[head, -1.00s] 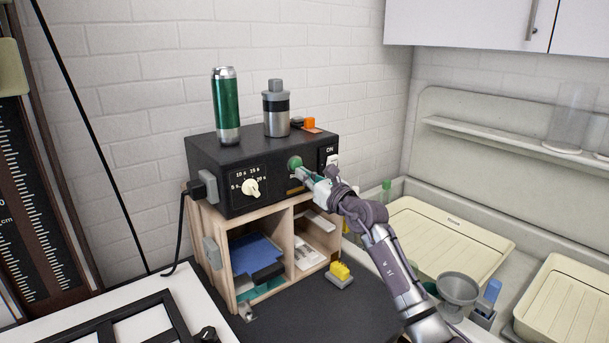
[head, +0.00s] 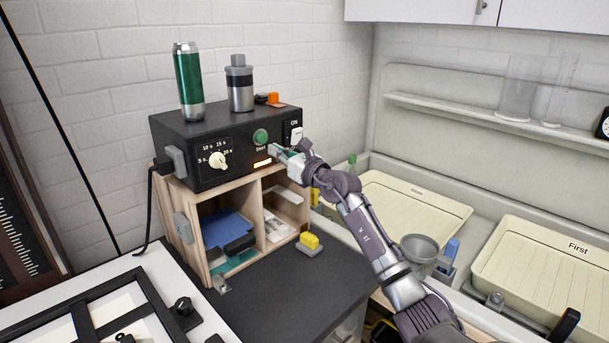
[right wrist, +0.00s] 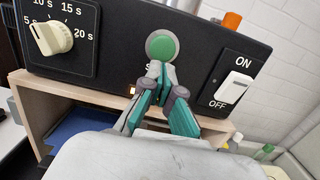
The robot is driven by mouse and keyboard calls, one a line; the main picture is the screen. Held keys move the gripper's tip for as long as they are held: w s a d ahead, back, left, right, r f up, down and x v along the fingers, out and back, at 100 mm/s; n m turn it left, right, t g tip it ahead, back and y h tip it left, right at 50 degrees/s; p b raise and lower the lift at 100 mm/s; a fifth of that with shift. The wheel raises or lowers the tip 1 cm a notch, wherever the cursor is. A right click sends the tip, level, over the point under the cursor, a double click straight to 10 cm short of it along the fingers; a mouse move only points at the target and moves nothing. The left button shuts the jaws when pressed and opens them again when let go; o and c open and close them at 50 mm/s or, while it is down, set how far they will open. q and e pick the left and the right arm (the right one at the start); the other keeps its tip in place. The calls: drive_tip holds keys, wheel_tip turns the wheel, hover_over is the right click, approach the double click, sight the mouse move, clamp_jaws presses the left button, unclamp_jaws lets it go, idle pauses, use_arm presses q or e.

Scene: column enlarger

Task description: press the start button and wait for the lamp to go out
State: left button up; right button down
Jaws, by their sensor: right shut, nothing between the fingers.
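The black timer box (head: 200,135) stands on a wooden shelf unit. Its round green start button (head: 260,137) is on the front face and also shows in the right wrist view (right wrist: 161,46). Below the button, the small lamp strip (head: 262,163) glows bright yellow-orange; in the right wrist view my fingers partly cover it. My right gripper (head: 276,151) is shut and empty, its tips just below and right of the button, apparently clear of it. In the right wrist view the gripper (right wrist: 156,70) points toward the button's lower edge. My left gripper is out of view.
A white dial (head: 217,160) and a white ON/OFF switch (head: 296,135) flank the button. A green cylinder (head: 188,82) and a grey canister (head: 240,85) stand on the box. Cream trays (head: 415,207) are at right.

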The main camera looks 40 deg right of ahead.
use_arm(q)
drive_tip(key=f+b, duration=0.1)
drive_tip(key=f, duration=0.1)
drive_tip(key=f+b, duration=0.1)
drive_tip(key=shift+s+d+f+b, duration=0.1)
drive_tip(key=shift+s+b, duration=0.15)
drive_tip(key=shift+b, duration=0.1)
use_arm(e)
drive_tip(key=s+d+f, duration=0.1)
drive_tip(key=s, duration=0.9)
drive_tip(key=shift+d, duration=0.15)
drive_tip(key=shift+r, duration=0.1)
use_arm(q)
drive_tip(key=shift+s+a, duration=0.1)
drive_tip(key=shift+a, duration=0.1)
